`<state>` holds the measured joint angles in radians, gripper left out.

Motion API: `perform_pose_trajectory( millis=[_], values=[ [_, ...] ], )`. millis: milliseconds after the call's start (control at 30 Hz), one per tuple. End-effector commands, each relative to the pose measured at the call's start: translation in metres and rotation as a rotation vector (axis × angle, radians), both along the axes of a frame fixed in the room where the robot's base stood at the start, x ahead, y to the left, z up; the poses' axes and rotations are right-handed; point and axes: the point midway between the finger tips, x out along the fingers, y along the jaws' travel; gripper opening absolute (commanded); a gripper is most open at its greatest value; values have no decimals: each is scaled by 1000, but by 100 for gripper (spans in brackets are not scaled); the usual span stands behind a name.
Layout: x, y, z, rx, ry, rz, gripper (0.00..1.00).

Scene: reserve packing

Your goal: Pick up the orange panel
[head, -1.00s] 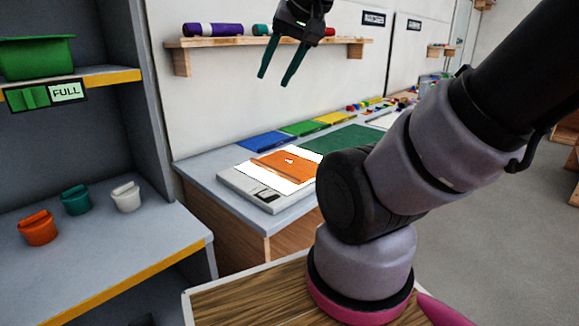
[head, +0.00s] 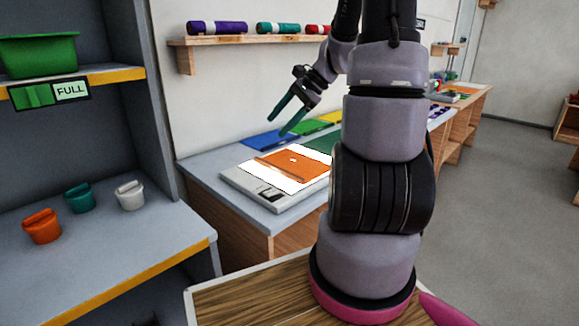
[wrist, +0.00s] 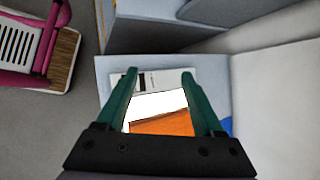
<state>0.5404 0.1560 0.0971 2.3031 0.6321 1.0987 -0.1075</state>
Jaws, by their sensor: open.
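The orange panel (head: 289,168) lies flat on a white sheet on top of a pale grey scale-like device (head: 256,194) on the grey counter. In the wrist view the orange panel (wrist: 165,123) shows between the fingers, partly hidden by the gripper body. My gripper (head: 282,123) is open and empty, its two green fingers pointing down above the counter, behind and above the panel in the head view. In the wrist view my gripper (wrist: 158,74) has its fingers spread on either side of the white sheet.
Blue (head: 268,140), green and yellow sheets lie along the wall side of the counter. A wall shelf (head: 245,39) with coloured rolls is above. A grey rack (head: 120,225) with small orange, teal and white tubs stands at left.

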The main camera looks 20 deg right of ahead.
Motion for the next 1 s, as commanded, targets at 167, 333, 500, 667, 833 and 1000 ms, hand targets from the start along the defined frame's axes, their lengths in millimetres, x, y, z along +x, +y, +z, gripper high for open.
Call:
perform_pose_trajectory(
  millis=[167,333,500,667,833,1000],
  values=[
    [29,-46,-58,236,103,-240,69],
    [46,-93,-115,454,166,-479,69],
    [52,-131,-163,622,198,-675,69],
    [52,-149,-186,703,209,-771,69],
    [63,-142,-197,718,210,-787,69],
    [82,-124,-207,716,211,-786,69]
  ],
)
